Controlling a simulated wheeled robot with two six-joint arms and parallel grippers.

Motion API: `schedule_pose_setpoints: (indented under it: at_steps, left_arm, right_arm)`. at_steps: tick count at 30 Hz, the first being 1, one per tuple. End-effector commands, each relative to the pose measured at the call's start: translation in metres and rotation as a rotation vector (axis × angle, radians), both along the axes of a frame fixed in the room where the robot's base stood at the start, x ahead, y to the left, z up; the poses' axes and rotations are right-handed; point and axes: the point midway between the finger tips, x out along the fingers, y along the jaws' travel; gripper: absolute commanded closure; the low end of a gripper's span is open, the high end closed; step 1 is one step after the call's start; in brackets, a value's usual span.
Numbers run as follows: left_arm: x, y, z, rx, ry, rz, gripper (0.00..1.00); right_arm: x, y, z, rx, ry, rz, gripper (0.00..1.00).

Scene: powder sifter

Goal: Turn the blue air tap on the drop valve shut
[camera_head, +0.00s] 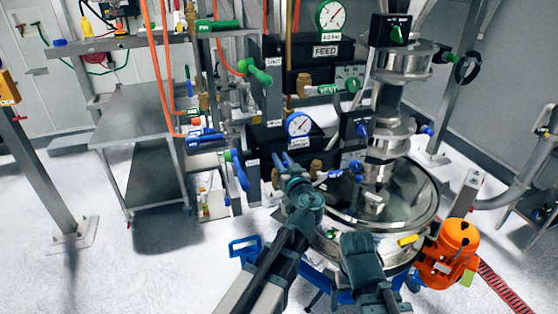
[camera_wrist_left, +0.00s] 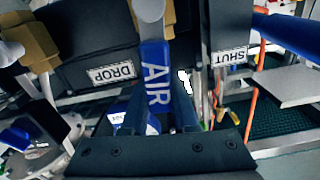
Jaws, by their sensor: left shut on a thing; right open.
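The blue air tap (camera_wrist_left: 155,75), lettered AIR, hangs down between the two fingers of my left gripper (camera_wrist_left: 157,115) in the left wrist view. The fingers are shut on its handle. A DROP label (camera_wrist_left: 112,72) is to its left and a SHUT label (camera_wrist_left: 230,57) to its right. In the head view my left gripper (camera_head: 284,160) is in front of the dark valve box (camera_head: 268,137) with the white gauge; it largely hides the tap there. My right gripper (camera_head: 358,240) is open above the round steel sifter lid, away from the tap.
A long blue lever (camera_head: 240,170) stands just left of my left gripper. The steel sifter (camera_head: 412,190) and its vertical pipe are to the right. An orange motor (camera_head: 450,245) is at the lower right. A grey bench (camera_head: 135,125) stands left, with open floor before it.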

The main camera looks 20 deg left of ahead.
Motion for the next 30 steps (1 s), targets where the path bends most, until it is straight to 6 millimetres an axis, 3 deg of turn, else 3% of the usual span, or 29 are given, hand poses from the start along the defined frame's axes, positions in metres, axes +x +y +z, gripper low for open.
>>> schedule_pose_setpoints:
  at_steps: [15, 30]
  left_arm:
    - [0.015, -0.023, -0.011, 0.298, 0.203, -0.002, 1.0]
    - [0.019, -0.029, -0.015, 0.401, 0.275, -0.001, 1.0]
  right_arm:
    - [0.0, 0.0, -0.01, 0.0, 0.0, 0.002, 0.09]
    - [0.0, 0.0, -0.014, -0.001, 0.0, 0.003, 0.09]
